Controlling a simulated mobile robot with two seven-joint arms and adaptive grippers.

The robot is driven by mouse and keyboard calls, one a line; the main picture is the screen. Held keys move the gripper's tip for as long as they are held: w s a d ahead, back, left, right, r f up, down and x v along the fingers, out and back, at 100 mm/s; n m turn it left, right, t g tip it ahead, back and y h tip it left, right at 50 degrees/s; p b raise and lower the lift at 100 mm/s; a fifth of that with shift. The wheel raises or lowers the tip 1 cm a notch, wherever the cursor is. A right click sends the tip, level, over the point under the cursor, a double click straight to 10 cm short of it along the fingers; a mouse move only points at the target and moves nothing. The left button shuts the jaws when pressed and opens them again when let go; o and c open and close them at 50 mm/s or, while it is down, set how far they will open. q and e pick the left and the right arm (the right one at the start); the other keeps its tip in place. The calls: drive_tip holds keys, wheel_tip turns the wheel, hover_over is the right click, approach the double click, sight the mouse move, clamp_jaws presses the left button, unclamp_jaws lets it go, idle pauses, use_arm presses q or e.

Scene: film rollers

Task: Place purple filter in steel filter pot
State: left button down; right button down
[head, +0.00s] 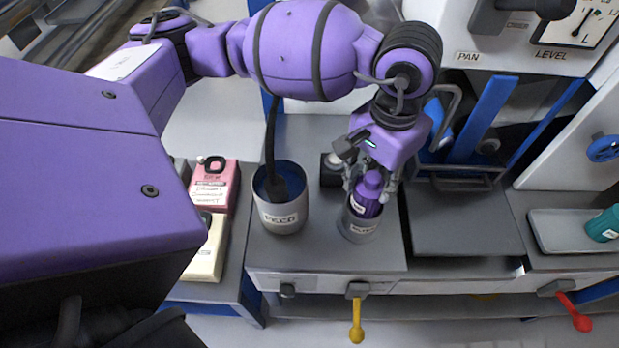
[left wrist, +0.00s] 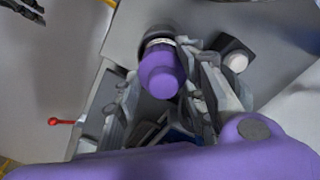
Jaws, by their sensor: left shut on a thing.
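The purple filter (head: 367,194) is a small bottle-like cylinder with a pale label, standing upright in the head view. It also shows in the left wrist view (left wrist: 161,75). My left gripper (head: 372,184) is shut on it, with fingers on both sides. The filter's lower part is inside the mouth of the steel filter pot (head: 358,229), a grey metal cup with a label, on the grey counter. The filter's bottom is hidden by the pot wall, so I cannot tell whether it touches the base.
A larger labelled pot (head: 283,218) with a dark handle inside stands left of the steel pot. A small dark block (head: 331,170) sits behind. Pink (head: 214,184) and cream boxes lie left. A teal cylinder (head: 604,225) lies in a tray at right. Yellow (head: 356,322) and red levers hang in front.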

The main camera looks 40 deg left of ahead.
sight(369, 196)
use_arm(q)
drive_tip(key=shift+f, duration=2.65)
drive_tip(key=shift+f, duration=0.2)
drive_tip(key=c, duration=1.4)
unclamp_jaws()
drive_tip(key=shift+r, duration=0.1)
wheel_tip(369, 196, up, 12)
drive_tip(key=shift+r, duration=0.2)
